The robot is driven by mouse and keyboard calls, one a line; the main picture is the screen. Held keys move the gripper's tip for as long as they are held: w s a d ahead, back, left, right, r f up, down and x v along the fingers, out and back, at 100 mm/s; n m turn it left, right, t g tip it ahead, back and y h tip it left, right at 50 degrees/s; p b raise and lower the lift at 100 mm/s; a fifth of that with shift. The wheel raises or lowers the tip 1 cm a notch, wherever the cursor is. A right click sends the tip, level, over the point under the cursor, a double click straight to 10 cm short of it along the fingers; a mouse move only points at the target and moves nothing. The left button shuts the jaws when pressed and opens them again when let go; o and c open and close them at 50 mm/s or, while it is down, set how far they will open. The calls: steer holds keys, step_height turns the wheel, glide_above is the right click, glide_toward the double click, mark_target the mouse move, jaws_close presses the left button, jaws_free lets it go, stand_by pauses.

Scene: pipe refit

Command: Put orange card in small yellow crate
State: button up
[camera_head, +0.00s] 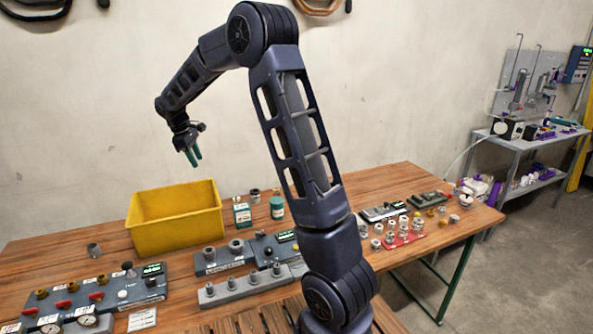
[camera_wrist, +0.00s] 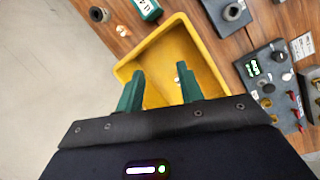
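The small yellow crate (camera_head: 172,236) stands on the wooden table at left centre in the head view. In the wrist view the crate (camera_wrist: 148,45) lies below and beyond my gripper, and part of its inside is hidden by the fingers. My gripper (camera_head: 192,157) is raised in the air above the crate, clear of it. Its two green fingers (camera_wrist: 160,92) are apart, with nothing visible between them. A small pale spot shows inside the crate near the right finger; I cannot tell what it is. I see no orange card in either view.
Green-labelled containers (camera_head: 243,214) stand right of the crate. A grey block with fittings (camera_head: 225,257) and a valve panel (camera_head: 90,294) sit in front. A red tray of fittings (camera_head: 400,238) is at the right. A white label card (camera_head: 142,319) lies at the front.

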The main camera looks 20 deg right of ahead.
steer(key=s+d+r+m+t+y, duration=0.1)
steer(key=s+d+r+m, duration=0.2)
steer(key=s+d+r, duration=0.45)
steer(key=s+d+r+m+t+y, duration=0.1)
steer(key=s+d+r+m, duration=0.25)
steer(key=s+d, duration=0.65)
steer(key=s+d+f+m+t, duration=0.1)
steer(key=s+d+m, duration=0.2)
steer(key=s, duration=0.7)
steer(key=s+d+f+m+t+y, duration=0.1)
steer(key=s+d+f+m, duration=0.1)
steer(key=s, duration=0.9)
steer(key=shift+s+d+m, duration=0.3)
steer(key=shift+d+m, duration=0.45)
